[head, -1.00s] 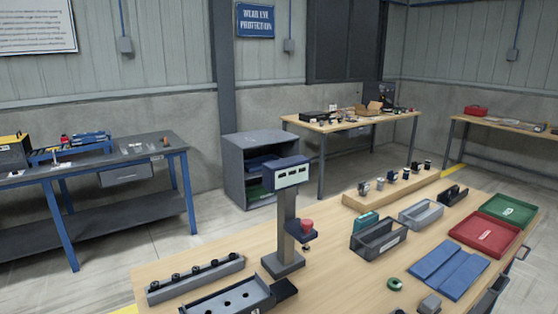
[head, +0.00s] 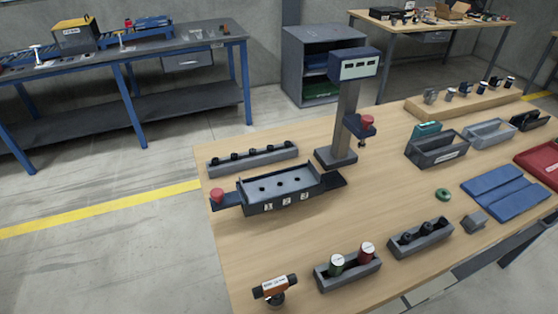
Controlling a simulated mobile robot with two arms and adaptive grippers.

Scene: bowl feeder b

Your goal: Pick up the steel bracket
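I cannot pick out the steel bracket for certain in the head view. A small grey metal-looking block (head: 474,222) lies on the wooden table, right of the middle, in front of the blue mat; it is too small to tell whether it is a bracket. Small grey and dark parts (head: 450,94) stand in a row on a wooden rail at the back right, also too small to name. Neither of my grippers is in view.
The wooden table (head: 330,222) carries a dark fixture tray (head: 282,207), a post with a display (head: 347,115), a bin with red and green cylinders (head: 348,272), a bin of black parts (head: 420,238), a blue mat (head: 505,187) and a dark bin (head: 436,152). The table's middle is fairly clear.

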